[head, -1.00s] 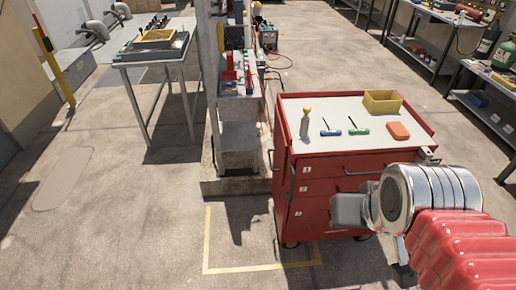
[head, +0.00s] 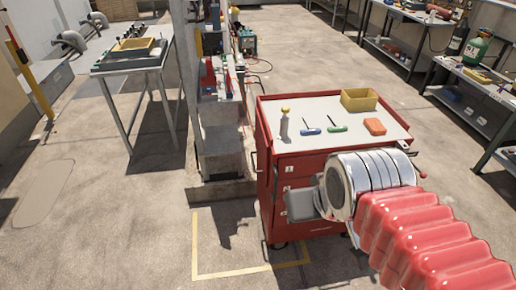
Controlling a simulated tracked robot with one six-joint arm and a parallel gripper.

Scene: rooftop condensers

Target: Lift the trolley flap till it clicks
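The red trolley (head: 288,165) stands upright in the middle of the head view, with a pale grey top and numbered drawers on its front. My gripper (head: 303,205) appears as a grey block beyond my silver wrist, in front of the drawers in the picture. I cannot tell whether it touches the trolley or whether its fingers are apart. My wrist and red-sleeved arm cover the trolley's lower right part. A small bracket (head: 404,146) shows at the top's right edge. I cannot make out the flap; that side is largely hidden.
On the trolley top are a yellow bin (head: 359,103), a blue-handled tool (head: 311,131), a green-handled tool (head: 338,129) and an orange block (head: 375,127). A work table (head: 130,66) stands left, shelving benches right. Yellow tape (head: 230,272) marks clear floor in front.

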